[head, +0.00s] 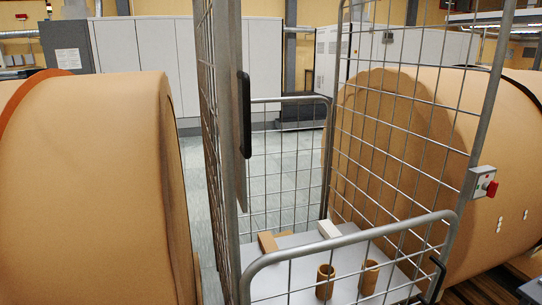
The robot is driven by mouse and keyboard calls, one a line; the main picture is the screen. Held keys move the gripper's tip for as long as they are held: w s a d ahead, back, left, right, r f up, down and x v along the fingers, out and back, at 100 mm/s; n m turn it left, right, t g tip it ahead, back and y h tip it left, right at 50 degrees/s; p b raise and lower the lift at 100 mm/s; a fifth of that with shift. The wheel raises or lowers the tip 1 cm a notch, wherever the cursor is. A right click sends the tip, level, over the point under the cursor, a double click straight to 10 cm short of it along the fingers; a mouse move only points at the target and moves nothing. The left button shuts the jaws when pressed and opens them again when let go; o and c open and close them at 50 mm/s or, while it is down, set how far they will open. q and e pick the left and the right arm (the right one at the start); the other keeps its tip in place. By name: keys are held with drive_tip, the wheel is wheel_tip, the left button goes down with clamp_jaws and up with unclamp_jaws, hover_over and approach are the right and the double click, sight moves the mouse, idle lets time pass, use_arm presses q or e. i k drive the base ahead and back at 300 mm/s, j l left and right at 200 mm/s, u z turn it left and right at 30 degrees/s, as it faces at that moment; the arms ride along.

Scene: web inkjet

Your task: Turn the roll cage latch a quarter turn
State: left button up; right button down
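The roll cage (483,100) stands open-topped in the middle, with wire mesh sides and a low front gate (350,238). A grey box with a red knob, which looks like the latch (488,186), sits on the cage's right front post. The red part points right and slightly downward. A black curved piece (437,275) is at the front gate's right end; its function is unclear. Neither of my grippers is in view.
Inside the cage, two brown cardboard tubes (325,281) and small boxes (268,242) stand on the pale floor. A black handle (244,115) is on the left post. Large brown paper rolls (90,190) flank the cage closely. Grey cabinets (185,55) stand behind.

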sight(491, 187)
drive_tip(key=z, duration=1.3)
